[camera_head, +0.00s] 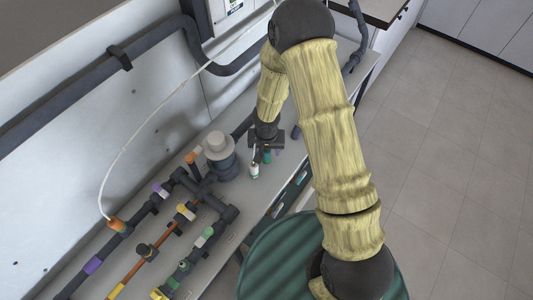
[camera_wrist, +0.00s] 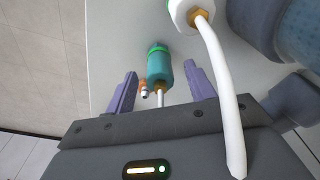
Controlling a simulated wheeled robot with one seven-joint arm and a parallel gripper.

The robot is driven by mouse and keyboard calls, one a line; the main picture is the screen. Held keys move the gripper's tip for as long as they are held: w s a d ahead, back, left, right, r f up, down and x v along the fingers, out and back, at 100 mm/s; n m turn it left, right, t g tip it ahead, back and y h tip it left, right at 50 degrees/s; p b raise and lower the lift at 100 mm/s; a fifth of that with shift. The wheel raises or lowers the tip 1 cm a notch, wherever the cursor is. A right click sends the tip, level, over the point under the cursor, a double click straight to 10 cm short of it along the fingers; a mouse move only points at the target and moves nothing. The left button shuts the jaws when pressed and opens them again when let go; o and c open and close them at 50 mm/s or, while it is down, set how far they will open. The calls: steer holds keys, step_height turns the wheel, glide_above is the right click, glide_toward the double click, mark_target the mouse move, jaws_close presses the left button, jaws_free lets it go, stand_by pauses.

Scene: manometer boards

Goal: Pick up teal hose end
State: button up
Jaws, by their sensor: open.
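The teal hose end (camera_wrist: 159,66) is a short teal cylinder with a green band at its far end. In the wrist view it sits between the two purple fingers of my gripper (camera_wrist: 160,72), with gaps on both sides. The fingers are open and not touching it. A thin white hose (camera_wrist: 160,98) and a small brass-coloured fitting (camera_wrist: 143,88) show at its near end. In the head view the teal hose end (camera_head: 267,156) shows just below my gripper (camera_head: 265,146), over the bench's front edge area, partly hidden by it.
A white hose end (camera_wrist: 181,14) with a brass fitting and thick white hose is close to the right finger. A large blue-grey cylinder (camera_wrist: 298,32) stands farther right. Pipes and valves (camera_head: 185,235) cover the bench left of my gripper. A green stool (camera_head: 275,262) stands in front.

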step_height(320, 180, down, 2)
steer(key=shift+w+f+b, duration=0.15)
steer(key=shift+b, duration=0.15)
steer(key=c, duration=1.1)
